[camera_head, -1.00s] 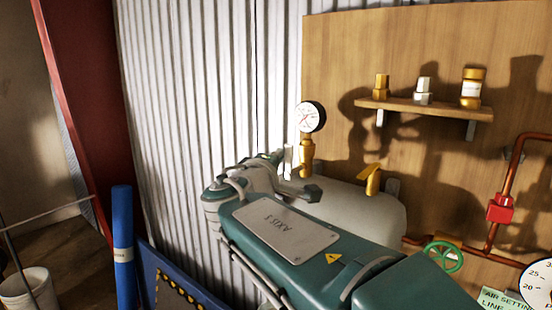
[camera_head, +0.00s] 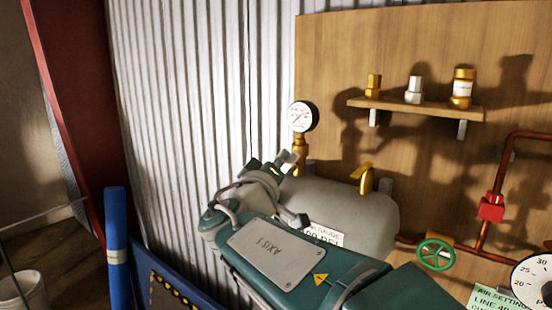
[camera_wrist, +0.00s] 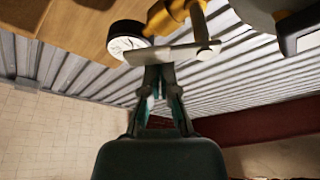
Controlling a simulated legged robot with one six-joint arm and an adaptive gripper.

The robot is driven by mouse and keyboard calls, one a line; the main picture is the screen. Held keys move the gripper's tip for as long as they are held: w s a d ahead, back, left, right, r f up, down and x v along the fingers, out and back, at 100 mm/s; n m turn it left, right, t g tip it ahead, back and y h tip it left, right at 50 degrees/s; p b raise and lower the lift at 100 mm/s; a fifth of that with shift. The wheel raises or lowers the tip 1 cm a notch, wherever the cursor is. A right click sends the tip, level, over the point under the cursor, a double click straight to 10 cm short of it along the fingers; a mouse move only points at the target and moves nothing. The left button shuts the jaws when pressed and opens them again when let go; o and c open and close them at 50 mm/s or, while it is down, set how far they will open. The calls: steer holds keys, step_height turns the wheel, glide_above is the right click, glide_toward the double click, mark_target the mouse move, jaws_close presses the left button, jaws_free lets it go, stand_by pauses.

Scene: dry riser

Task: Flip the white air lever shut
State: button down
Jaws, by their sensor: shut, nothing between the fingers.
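The white air lever (camera_wrist: 172,53) extends sideways from a brass valve (camera_wrist: 180,14) in the wrist view. The white piece just left of the gauge's brass stem in the head view (camera_head: 290,157) looks like the same lever, partly covered by my arm. My gripper (camera_wrist: 158,75) is shut and empty, its fingertips right at the lever's edge in the wrist view. I cannot tell whether they touch it. In the head view my gripper is mostly hidden by my wrist.
A round pressure gauge (camera_head: 303,117) stands above the lever. A shelf (camera_head: 415,107) with fittings, a green handwheel (camera_head: 436,254) and red pipework lie right.

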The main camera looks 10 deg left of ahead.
mark_target(293, 169)
steer(key=m+h, duration=0.1)
steer(key=m, duration=0.1)
steer(key=d+m+h, duration=0.1)
steer(key=m, duration=0.1)
steer(key=f+m, duration=0.1)
steer(key=m, duration=0.2)
steer(key=shift+s+d+h, duration=0.25)
steer(key=shift+s+h, duration=0.05)
steer(key=shift+h, duration=0.1)
steer(key=m, duration=0.1)
steer(key=m+h, duration=0.1)
steer(key=m, duration=0.2)
steer(key=shift+s+d+f+h, duration=0.15)
steer(key=shift+d+f+h, duration=0.15)
steer(key=shift+f+h, duration=0.1)
steer(key=shift+d+f+m, duration=0.15)
steer(key=shift+m, duration=0.15)
steer(key=shift+f, duration=0.1)
step_height(293, 169, up, 4)
steer(key=shift+f, duration=0.15)
steer(key=v, duration=1)
steer(key=shift+a, duration=0.25)
